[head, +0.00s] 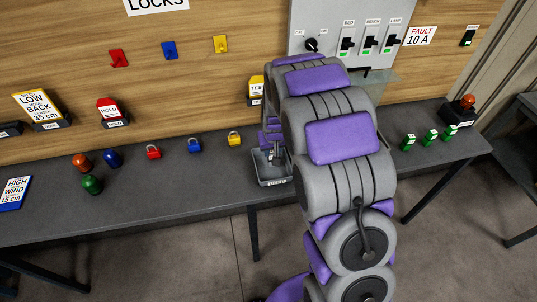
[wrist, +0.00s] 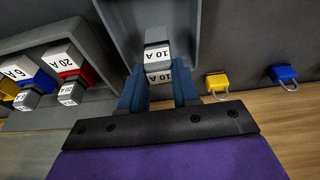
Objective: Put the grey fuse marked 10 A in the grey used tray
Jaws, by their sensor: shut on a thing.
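The grey fuse marked 10 A (wrist: 157,54) is between my gripper's two blue fingers in the wrist view, with 10 A labels on two white faces. My gripper (wrist: 158,88) is shut on it. The grey used tray (wrist: 197,20) lies around and behind the fuse in that view. In the head view the tray (head: 272,182) stands on the bench near its front edge. My gripper (head: 271,140) is low over it, partly hidden by my arm. I cannot tell whether the fuse touches the tray floor.
Beside the tray in the wrist view is a grey holder (wrist: 93,100) with other fuses, among them a red 20 A (wrist: 70,65) and a blue 6 A (wrist: 35,75). Yellow (head: 234,139), blue (head: 194,145) and red (head: 153,152) padlocks lie left of the tray. A switch panel (head: 330,20) stands behind.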

